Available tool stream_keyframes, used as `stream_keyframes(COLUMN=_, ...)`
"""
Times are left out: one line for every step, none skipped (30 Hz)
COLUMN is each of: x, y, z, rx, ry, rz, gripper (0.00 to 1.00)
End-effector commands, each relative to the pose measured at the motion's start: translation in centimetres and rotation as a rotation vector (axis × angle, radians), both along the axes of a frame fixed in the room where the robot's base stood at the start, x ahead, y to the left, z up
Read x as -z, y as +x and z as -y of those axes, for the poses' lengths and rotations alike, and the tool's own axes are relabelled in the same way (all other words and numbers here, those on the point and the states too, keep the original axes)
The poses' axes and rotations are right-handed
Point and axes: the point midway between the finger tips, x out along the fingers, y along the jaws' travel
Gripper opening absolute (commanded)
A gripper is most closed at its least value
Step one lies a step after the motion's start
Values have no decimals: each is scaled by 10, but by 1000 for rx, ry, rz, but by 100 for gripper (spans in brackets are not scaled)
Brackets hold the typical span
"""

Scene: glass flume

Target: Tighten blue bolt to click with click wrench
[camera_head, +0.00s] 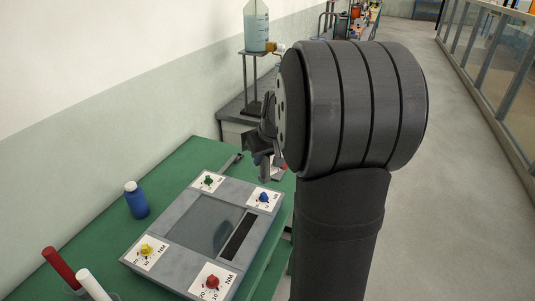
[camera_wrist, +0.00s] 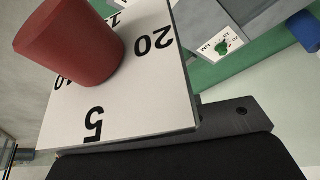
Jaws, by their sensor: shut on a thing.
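The blue bolt (camera_head: 264,197) stands on a white scale card at the far right corner of the grey panel (camera_head: 188,195). My gripper (camera_head: 266,150) is above and behind that corner, partly hidden by my own wrist. It is shut on the click wrench, whose white dial plate (camera_wrist: 125,125) with a red knob (camera_wrist: 70,42) fills much of the wrist view. The dial reads 5 and 20 near its edges; a grey bar (camera_wrist: 228,120) lies beside it. The wrench's lower end appears just above the blue bolt, apart from it in the head view. The blue bolt does not show in the wrist view.
Green (camera_head: 208,180), yellow (camera_head: 146,250) and red (camera_head: 212,282) bolts sit at the panel's other corners. A blue bottle (camera_head: 136,200) stands left of it. Red and white sticks (camera_head: 60,268) rise at front left. A stand with a flask (camera_head: 256,28) is behind.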

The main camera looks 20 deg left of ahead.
Motion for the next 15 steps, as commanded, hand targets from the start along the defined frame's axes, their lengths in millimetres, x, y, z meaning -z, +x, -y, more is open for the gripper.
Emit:
stream_keyframes(x=-1, y=-2, z=0, rx=-24, ry=2, rz=2, gripper=0)
stream_keyframes(x=-1, y=-3, z=0, rx=-38, ry=1, rz=2, gripper=0)
stream_keyframes(x=-2, y=-4, z=0, rx=-53, ry=1, rz=2, gripper=0)
stream_keyframes(x=-1, y=-5, z=0, rx=-62, ry=1, rz=2, gripper=0)
stream_keyframes(x=-1, y=-6, z=-1, rx=-68, ry=1, rz=2, gripper=0)
stream_keyframes(x=-1, y=-6, z=-1, rx=-75, ry=1, rz=2, gripper=0)
stream_keyframes(x=0, y=-6, z=-1, rx=-78, ry=1, rz=3, gripper=0)
stream_keyframes(x=0, y=-7, z=-1, rx=-79, ry=0, rz=2, gripper=0)
stream_keyframes(x=1, y=-7, z=-1, rx=-81, ry=1, rz=1, gripper=0)
stream_keyframes(x=2, y=-7, z=-1, rx=-81, ry=0, rz=0, gripper=0)
stream_keyframes(x=4, y=-7, z=-1, rx=-81, ry=0, rz=0, gripper=0)
stream_keyframes(x=6, y=-7, z=-1, rx=-80, ry=0, rz=0, gripper=0)
stream_keyframes(x=7, y=-7, z=-1, rx=-80, ry=-1, rz=0, gripper=0)
stream_keyframes(x=9, y=-7, z=0, rx=-79, ry=-1, rz=0, gripper=0)
stream_keyframes(x=11, y=-7, z=-1, rx=-79, ry=0, rz=1, gripper=0)
